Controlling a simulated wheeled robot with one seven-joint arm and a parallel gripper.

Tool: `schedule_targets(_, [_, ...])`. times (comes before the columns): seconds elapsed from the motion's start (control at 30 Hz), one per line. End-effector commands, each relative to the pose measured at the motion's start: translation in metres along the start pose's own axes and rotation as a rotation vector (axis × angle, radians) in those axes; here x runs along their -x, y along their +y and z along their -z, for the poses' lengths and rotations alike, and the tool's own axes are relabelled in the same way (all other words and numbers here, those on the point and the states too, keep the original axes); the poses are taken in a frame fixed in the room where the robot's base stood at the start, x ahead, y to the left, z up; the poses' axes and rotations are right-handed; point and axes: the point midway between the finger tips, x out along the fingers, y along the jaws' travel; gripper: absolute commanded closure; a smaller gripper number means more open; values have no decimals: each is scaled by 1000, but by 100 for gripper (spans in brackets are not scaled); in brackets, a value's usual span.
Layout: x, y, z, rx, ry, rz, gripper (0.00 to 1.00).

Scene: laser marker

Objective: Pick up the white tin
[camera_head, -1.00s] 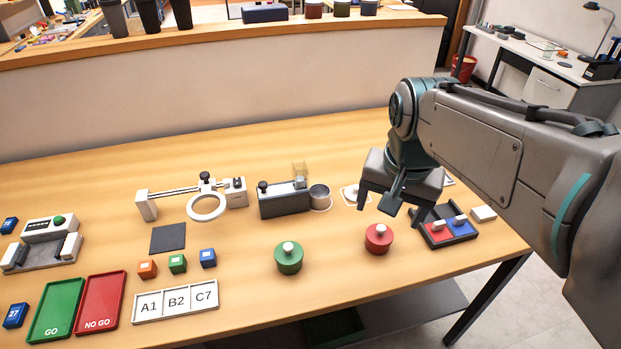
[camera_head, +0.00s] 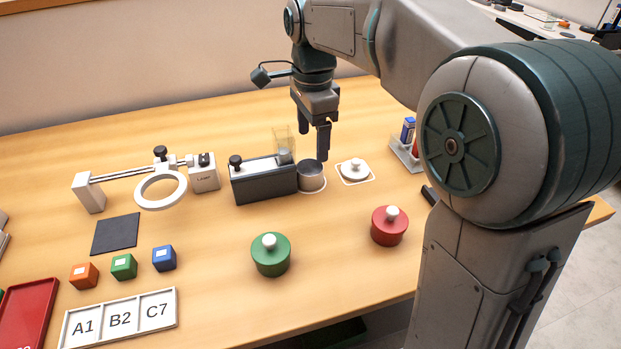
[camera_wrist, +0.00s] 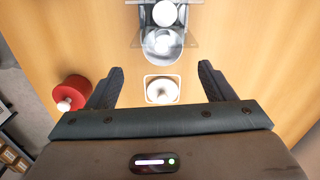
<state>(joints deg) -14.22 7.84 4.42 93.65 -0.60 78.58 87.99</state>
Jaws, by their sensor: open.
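The white tin (camera_head: 353,168) is low and round with a pale knob on top. It stands on a white-edged square on the table, right of the grey metal cup. In the wrist view the white tin (camera_wrist: 162,90) shows between my two fingers, beyond the palm. My gripper (camera_head: 313,142) is open and empty, pointing down above the table, near the cup and to the left of the white tin in the head view. The wrist view shows both fingers of my gripper (camera_wrist: 161,68) spread apart. The fingers do not appear to touch the tin.
The grey cup (camera_head: 312,177) adjoins a dark fixture (camera_head: 262,184) with a clear upright piece. A ring fixture (camera_head: 160,190) is left. Bare table lies between the tins.

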Motion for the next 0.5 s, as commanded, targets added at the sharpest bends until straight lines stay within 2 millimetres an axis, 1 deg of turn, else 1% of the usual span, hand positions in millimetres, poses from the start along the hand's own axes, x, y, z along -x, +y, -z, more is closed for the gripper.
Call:
schedule_targets(0.03, [-11, 0, 0, 0, 0, -3, 24])
schedule_targets(0.1, [-19, 0, 1, -1, 0, -1, 24])
schedule_targets(0.27, [-29, 0, 1, -2, 0, 0, 24])
schedule_targets(0.33, [-36, -1, 1, -2, 0, -2, 24])
schedule_targets(0.5, [-63, -4, -2, -3, 0, -2, 24])
